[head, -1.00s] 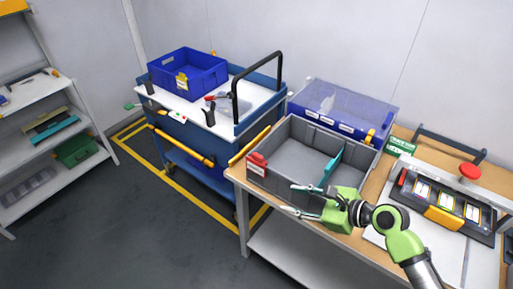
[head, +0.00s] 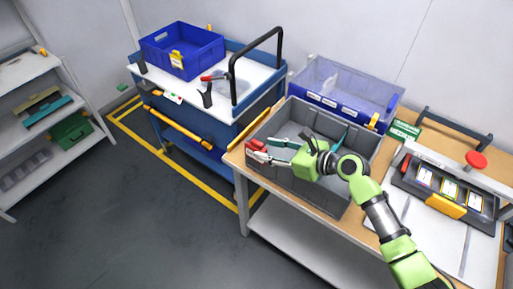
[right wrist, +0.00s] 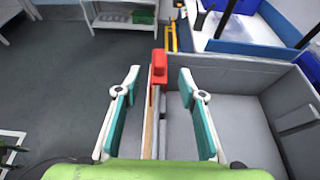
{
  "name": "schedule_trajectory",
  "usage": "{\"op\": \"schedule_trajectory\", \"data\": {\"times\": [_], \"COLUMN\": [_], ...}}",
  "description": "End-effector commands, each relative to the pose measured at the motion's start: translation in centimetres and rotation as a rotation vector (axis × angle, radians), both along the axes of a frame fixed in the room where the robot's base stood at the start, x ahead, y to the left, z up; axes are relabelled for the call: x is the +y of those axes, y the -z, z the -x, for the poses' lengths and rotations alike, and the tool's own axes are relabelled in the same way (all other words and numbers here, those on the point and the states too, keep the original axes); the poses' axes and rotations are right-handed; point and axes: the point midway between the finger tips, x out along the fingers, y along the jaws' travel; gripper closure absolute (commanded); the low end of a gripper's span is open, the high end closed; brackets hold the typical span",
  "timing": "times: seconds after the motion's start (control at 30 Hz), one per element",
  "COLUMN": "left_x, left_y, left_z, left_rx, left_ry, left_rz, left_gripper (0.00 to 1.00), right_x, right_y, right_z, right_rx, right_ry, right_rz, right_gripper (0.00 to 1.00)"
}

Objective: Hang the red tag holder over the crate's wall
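The red tag holder (head: 256,144) is at the left end of the grey crate (head: 352,192) on the wooden workbench. In the right wrist view the red holder (right wrist: 158,68) sits upright at the top of the crate's wall, near a corner. How its lower part meets the wall is unclear. My right gripper (head: 263,149) is open and reaches over the crate towards the holder. In the right wrist view its teal-padded fingers (right wrist: 160,75) stand on either side of the wall and holder, with gaps on both sides. My left gripper is out of view.
A blue cart (head: 248,118) carrying a blue crate (head: 182,50) is at the left. A fixture with a red knob (head: 476,160) is at the right.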

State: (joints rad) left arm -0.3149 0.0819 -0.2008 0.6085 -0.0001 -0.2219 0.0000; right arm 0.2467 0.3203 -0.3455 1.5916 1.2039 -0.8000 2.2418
Motion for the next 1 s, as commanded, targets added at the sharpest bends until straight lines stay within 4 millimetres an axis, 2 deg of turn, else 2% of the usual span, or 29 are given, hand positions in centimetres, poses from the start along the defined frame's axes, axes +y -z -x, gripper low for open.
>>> {"op": "schedule_trajectory", "data": {"times": [0.23,0.4,0.63,0.67,0.7,0.8,1.0], "left_x": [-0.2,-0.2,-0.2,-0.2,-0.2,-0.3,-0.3], "left_y": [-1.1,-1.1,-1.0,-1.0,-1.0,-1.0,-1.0], "left_z": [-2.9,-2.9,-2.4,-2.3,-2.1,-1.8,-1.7], "left_rx": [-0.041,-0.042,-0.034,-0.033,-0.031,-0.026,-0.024], "left_ry": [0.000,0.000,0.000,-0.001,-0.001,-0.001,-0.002], "left_rz": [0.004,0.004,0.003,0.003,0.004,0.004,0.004], "left_gripper": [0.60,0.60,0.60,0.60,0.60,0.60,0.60], "right_x": [2.6,3.7,3.8,3.8,3.8,3.8,3.8], "right_y": [0.9,1.6,1.7,1.7,1.7,1.7,1.7], "right_z": [-1.9,-2.7,-2.8,-2.8,-2.8,-2.8,-2.8], "right_rx": [0.001,0.000,-0.001,0.000,-0.001,0.000,0.000], "right_ry": [-0.001,-0.001,0.000,0.000,0.000,0.000,0.000], "right_rz": [-0.001,0.000,0.001,0.001,0.001,0.001,0.001], "right_gripper": [0.63,0.63,0.63,0.66,0.76,0.98,0.98]}}
